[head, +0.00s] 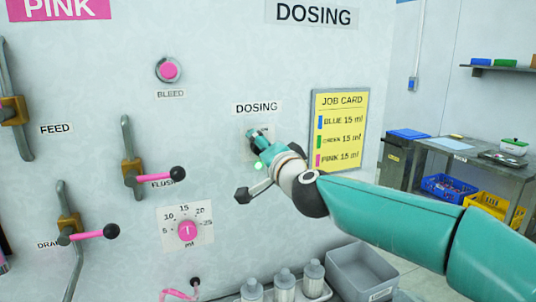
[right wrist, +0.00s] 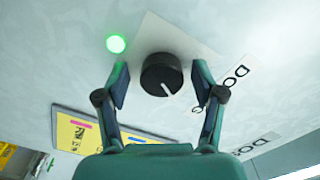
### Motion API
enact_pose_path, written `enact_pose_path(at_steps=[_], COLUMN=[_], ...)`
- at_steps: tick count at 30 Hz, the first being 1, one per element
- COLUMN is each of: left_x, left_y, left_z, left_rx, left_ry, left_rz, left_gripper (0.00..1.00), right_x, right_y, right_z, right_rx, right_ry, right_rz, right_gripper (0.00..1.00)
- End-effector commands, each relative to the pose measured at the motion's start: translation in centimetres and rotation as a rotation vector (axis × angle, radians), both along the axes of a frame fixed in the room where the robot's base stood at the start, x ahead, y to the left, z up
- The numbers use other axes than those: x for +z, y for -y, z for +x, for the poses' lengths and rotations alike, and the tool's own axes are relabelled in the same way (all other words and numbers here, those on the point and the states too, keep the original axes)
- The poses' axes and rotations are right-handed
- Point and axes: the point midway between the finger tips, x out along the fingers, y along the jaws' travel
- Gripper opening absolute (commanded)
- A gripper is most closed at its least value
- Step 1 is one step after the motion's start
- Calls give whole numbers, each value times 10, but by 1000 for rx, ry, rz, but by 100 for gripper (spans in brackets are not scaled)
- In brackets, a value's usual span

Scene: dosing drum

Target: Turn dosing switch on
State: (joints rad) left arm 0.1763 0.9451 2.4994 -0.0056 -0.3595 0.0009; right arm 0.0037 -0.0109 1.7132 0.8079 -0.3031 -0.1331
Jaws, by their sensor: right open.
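The dosing switch is a round black knob (right wrist: 162,75) with a white pointer line, on a pale plate on the wall. In the right wrist view its line points down and slightly right. A green lamp (right wrist: 116,44) beside it is lit; it also glows in the head view (head: 259,167). My right gripper (right wrist: 161,82) is open, its fingers on either side of the knob, with visible gaps. In the head view my right gripper (head: 250,167) is at the panel below the DOSING label (head: 257,107) and mostly hides the knob. My left gripper is not in view.
The yellow job card (head: 340,130) hangs right of the switch, behind my arm. Levers (head: 130,165) and the pink ml dial (head: 187,231) are left. Canisters (head: 284,284) and a grey bin (head: 360,272) stand below. A bench (head: 470,155) is at the right.

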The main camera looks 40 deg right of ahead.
Motion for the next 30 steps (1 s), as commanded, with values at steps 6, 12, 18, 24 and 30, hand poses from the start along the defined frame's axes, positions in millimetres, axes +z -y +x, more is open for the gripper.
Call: enact_pose_path(at_steps=[6,12,18,24,30], left_x=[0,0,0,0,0], left_y=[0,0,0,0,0], left_z=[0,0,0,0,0], left_rx=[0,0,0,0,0], left_ry=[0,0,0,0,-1], left_rz=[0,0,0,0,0], left_gripper=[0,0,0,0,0], right_x=[1,1,0,-1,-2], right_y=[-6,-15,-24,-28,-28], right_z=[-23,-63,-97,-113,-115], right_rx=[1,1,1,0,-1], right_ry=[2,4,2,0,-2], right_rz=[0,2,1,0,0], right_gripper=[68,68,68,68,68])
